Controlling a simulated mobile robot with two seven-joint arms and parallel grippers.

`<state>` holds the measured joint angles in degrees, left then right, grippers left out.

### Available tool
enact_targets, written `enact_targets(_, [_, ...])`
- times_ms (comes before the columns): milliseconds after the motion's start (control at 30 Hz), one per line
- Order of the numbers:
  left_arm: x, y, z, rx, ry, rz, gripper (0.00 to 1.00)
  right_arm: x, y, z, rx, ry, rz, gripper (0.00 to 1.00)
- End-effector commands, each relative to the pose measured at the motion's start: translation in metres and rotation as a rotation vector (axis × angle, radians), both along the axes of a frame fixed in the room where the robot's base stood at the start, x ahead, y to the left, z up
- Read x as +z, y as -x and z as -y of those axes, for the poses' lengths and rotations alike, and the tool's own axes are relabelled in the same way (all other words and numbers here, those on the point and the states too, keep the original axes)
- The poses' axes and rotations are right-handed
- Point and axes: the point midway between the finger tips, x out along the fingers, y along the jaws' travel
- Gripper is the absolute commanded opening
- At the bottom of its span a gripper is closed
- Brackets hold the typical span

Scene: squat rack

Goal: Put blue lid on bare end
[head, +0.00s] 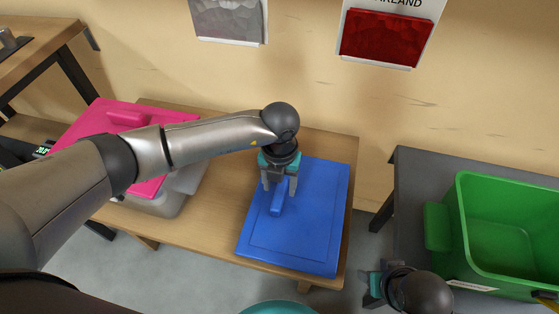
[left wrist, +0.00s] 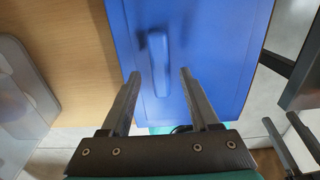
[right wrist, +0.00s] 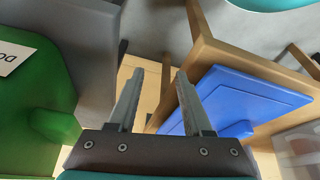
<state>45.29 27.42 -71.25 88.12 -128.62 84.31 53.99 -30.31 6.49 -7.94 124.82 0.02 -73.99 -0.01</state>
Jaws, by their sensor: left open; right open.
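The blue lid (head: 318,215) lies flat at the right end of the wooden bench, its raised bar handle (head: 277,202) on top. My left gripper (head: 280,186) is open above the lid, fingers pointing down towards the handle. In the left wrist view the handle (left wrist: 159,64) lies between and just beyond the fingertips (left wrist: 160,75); I see no contact. My right gripper (head: 373,287) is open and empty, low between the bench and the grey table. The right wrist view shows the lid (right wrist: 245,95) right of its fingers (right wrist: 160,75). Which part is the bare end, I cannot tell.
A pink lid (head: 90,124) with a handle covers a pale bin (head: 178,193) on the bench (head: 215,228), left of the blue lid. An open green bin (head: 441,228) stands on a grey table (head: 415,170) at right. The wall is behind. A floor gap separates bench and table.

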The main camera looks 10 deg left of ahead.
Motion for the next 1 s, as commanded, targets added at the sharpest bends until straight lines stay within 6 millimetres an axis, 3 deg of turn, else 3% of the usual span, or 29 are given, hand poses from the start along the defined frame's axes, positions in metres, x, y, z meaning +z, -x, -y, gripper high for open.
enact_targets(500, [0.070,-0.001,0.000,0.001,0.000,0.002,0.62,-0.055,0.018,0.003,0.002,0.013,-0.087,0.50])
enact_targets(700, [0.083,0.000,0.000,0.000,0.000,0.000,0.62,-0.066,0.023,0.004,0.003,0.015,-0.100,0.50])
enact_targets(1000, [0.084,0.000,0.000,0.001,0.000,0.000,0.62,-0.068,0.024,0.004,0.003,0.015,-0.102,0.50])
